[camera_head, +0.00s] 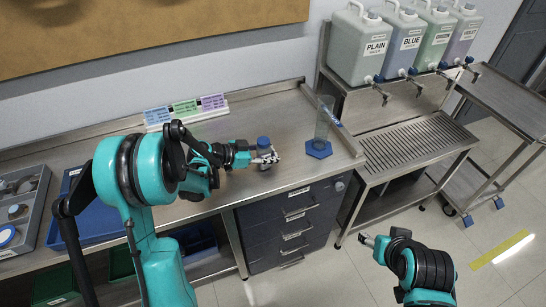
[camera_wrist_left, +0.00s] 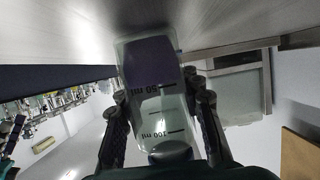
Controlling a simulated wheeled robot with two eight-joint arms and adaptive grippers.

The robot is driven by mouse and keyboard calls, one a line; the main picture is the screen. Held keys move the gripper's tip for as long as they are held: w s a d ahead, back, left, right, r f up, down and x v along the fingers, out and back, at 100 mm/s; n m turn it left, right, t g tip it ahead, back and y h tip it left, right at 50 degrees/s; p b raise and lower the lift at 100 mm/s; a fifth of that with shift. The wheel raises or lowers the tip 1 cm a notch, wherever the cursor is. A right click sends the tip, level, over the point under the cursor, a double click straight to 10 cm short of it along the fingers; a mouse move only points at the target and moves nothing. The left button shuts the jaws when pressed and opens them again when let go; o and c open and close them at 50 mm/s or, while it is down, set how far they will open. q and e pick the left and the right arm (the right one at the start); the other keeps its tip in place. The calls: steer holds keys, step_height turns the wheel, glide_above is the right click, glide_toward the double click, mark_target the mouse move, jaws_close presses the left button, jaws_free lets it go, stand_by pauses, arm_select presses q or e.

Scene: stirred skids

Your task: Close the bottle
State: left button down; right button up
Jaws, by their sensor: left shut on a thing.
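My left gripper (camera_head: 268,158) is at the small bottle (camera_head: 264,165) on the steel bench. Its two fingers lie on either side of the clear bottle (camera_wrist_left: 158,105) in the left wrist view, shut on it. The bottle has ml marks and dark purple contents. That view is inverted, with the bottle's base toward the top. A blue cap (camera_head: 263,142) shows at the bottle's top in the head view; I cannot tell how firmly it sits. The bottle looks upright, at or close to the bench top. My right gripper (camera_head: 367,240) is over the floor, away from the bottle; its opening is unclear.
A clear cylinder on a blue hexagonal base (camera_head: 319,149) stands right of the bottle. Label blocks (camera_head: 186,108) stand behind. A grey tray (camera_head: 37,215) and blue tray (camera_head: 95,222) are at the left. Large jugs (camera_head: 358,45) with taps stand at the back right.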

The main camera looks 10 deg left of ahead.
arm_select(q)
steer(key=shift+f, duration=0.15)
steer(key=c, duration=1)
jaws_free()
steer(key=shift+s+a+r, duration=0.15)
steer(key=shift+r, duration=0.2)
steer(key=p+v, duration=0.3)
steer(key=v, duration=0.8)
steer(key=shift+s+a+p, duration=0.15)
steer(key=shift+a+p, duration=0.1)
steer(key=shift+p, duration=0.05)
steer(key=shift+d+r, duration=0.1)
